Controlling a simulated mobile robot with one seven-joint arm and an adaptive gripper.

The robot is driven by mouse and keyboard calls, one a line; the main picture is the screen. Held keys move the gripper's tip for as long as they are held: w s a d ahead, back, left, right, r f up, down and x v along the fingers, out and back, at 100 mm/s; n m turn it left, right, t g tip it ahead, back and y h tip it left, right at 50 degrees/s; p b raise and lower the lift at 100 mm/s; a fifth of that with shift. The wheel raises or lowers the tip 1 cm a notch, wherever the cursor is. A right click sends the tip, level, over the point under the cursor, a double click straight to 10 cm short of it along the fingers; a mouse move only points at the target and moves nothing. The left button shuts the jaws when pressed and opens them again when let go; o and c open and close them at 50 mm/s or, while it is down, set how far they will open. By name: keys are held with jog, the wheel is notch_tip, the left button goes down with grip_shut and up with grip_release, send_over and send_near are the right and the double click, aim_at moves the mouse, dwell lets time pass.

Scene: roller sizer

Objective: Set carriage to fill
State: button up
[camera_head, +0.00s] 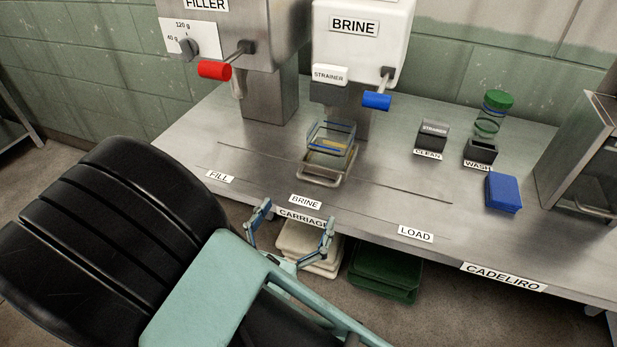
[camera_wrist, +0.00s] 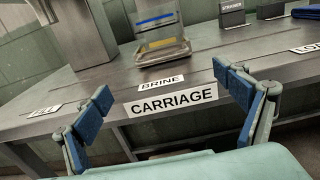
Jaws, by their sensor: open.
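The carriage (camera_head: 322,180) is a small metal tray with a front handle, holding a clear square container with blue and yellow bands. It stands on the counter below the white BRINE unit (camera_head: 360,55), in line with the BRINE label (camera_head: 305,201). The FILL label (camera_head: 220,176) is to its left and the LOAD label (camera_head: 416,234) to its right. In the wrist view the carriage (camera_wrist: 163,54) is beyond the CARRIAGE label (camera_wrist: 173,101). My gripper (camera_head: 296,218) is open and empty at the counter's front edge, apart from the carriage. The FILLER unit (camera_head: 230,30) stands at the left.
A red-handled lever (camera_head: 214,70) and a blue-handled lever (camera_head: 376,101) jut out above the counter. White and green crates are under the counter.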

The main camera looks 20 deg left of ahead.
aim_at(315, 182)
jog(key=w, duration=0.7)
jog(key=w+d, duration=0.1)
jog(key=w, duration=0.2)
jog(key=shift+w, duration=0.3)
